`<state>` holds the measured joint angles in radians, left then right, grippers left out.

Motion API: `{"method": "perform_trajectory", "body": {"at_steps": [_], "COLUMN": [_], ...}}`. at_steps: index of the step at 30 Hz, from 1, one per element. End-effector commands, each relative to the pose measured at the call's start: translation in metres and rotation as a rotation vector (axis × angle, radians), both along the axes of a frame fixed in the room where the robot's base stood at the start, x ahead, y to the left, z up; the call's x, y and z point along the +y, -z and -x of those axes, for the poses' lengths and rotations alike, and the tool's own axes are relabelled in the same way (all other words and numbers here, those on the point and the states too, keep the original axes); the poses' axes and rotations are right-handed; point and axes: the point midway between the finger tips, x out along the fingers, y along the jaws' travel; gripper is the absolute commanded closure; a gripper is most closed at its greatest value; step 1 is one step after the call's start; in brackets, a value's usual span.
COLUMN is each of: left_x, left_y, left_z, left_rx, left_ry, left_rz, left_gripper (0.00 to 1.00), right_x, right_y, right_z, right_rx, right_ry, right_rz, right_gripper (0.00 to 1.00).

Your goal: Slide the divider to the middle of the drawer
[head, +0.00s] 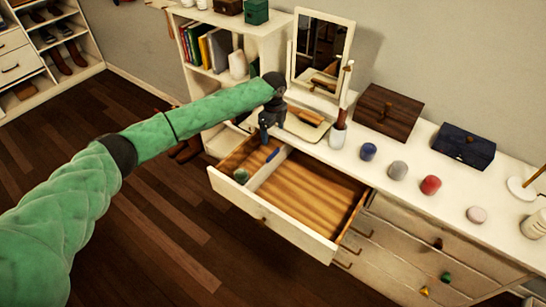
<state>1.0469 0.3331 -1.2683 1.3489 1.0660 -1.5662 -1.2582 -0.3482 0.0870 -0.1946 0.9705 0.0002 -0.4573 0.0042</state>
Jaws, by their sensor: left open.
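The drawer (275,228) is pulled open from the white dresser, below its top. Its divider (265,172) is a pale upright strip running front to back. It stands left of the drawer's middle, leaving a narrow left compartment and a wide, empty right one with a striped wooden floor. A green item (240,175) and a blue item (272,154) lie at the left compartment, close to the divider. My left gripper (264,138) is open, pointing down above the back of the drawer near the divider's rear end. It appears apart from the divider. My right gripper is out of view.
A mirror (322,48), a wooden box (388,112), a dark blue box (463,146) and several small rounded items stand on the dresser top. A vase-like cup (338,136) stands just right of my left gripper. A bookshelf (262,28) is behind my arm. The floor in front is clear.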

Motion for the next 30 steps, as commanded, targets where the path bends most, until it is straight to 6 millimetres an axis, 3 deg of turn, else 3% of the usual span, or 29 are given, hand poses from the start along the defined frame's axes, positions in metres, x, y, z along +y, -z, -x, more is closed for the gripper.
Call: {"method": "perform_trajectory", "body": {"at_steps": [1, 3, 6, 10, 19, 30], "left_x": [0.0, 0.0, 0.0, 0.0, 0.0, 0.0], "left_y": [0.017, 0.027, 0.034, 0.037, 0.061, 0.107], "left_z": [0.0, 0.0, 0.0, 0.0, 0.001, 0.001], "left_rx": [0.0, 0.0, -0.001, 0.0, 0.002, 0.001], "left_ry": [0.0, 0.0, 0.0, 0.0, -0.001, 0.0], "left_rz": [0.0, 0.0, 0.001, 0.0, 0.0, -0.001], "left_gripper": [0.18, 0.18, 0.18, 0.18, 0.18, 0.18], "right_x": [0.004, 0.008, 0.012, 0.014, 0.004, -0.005], "right_y": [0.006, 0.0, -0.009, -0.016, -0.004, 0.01], "right_z": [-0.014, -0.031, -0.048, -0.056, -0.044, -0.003], "right_rx": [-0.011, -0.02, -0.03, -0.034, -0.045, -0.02], "right_ry": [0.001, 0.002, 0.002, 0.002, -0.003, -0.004], "right_rz": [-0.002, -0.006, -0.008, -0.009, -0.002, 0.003], "right_gripper": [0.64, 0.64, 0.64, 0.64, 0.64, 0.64]}}
